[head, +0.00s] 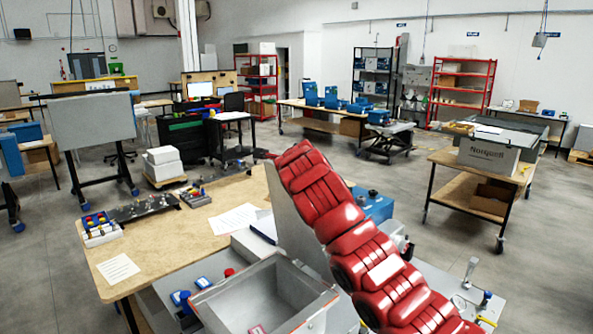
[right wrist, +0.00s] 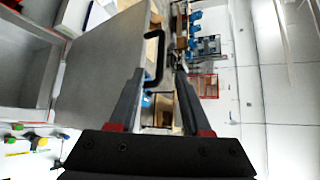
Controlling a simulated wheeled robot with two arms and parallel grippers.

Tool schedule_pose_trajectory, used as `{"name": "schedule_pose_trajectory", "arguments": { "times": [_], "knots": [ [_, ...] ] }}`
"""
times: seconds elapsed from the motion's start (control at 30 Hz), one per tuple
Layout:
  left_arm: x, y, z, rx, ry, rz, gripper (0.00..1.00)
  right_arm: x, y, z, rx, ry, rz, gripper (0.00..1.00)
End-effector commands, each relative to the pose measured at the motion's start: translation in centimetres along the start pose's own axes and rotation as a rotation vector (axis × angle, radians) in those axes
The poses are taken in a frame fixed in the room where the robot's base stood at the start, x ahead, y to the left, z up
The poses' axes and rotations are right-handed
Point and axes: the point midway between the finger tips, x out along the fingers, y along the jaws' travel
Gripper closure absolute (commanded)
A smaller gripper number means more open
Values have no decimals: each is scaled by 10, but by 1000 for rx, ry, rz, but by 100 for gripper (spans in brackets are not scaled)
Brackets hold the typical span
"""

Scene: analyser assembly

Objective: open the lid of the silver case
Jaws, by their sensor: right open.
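The silver case (head: 262,297) stands at the bottom middle of the head view with its inside showing. Its grey lid (head: 289,222) stands raised and steep at the back of the case, partly hidden by my red right arm. In the right wrist view the case (right wrist: 25,70) is at the left and the lid (right wrist: 97,68) reaches from it to the middle. A black handle (right wrist: 158,60) sits on the lid's edge. My right gripper (right wrist: 161,72) is open, its fingertips near the handle; I cannot tell whether they touch it. My left gripper is not in view.
The wooden bench (head: 150,245) holds papers, a red and blue parts bin (head: 98,229) and a dark plate with small parts (head: 145,207). A blue box (head: 373,205) is behind my arm. Open floor lies to the right, before a wheeled table with a carton (head: 487,156).

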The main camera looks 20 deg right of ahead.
Motion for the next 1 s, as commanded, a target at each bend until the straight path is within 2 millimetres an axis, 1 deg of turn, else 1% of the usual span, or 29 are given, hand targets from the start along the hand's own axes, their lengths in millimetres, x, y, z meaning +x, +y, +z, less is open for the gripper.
{"name": "schedule_pose_trajectory", "arguments": {
  "times": [0.03, 0.1, 0.2, 0.4, 0.57, 1.0],
  "knots": [
    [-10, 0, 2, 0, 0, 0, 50, -6, 4, -1, 1, -2, -2, 52],
    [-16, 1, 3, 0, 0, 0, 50, -17, 3, 0, 1, -4, -4, 52],
    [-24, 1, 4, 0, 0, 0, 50, -32, 3, 1, 2, -6, -4, 52],
    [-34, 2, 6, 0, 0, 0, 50, -50, 1, 0, 0, -1, -3, 52],
    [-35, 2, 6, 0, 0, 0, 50, -55, 1, -1, -1, 3, 1, 52],
    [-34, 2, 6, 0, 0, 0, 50, -55, 0, 0, -2, 2, 0, 52]
  ]
}}
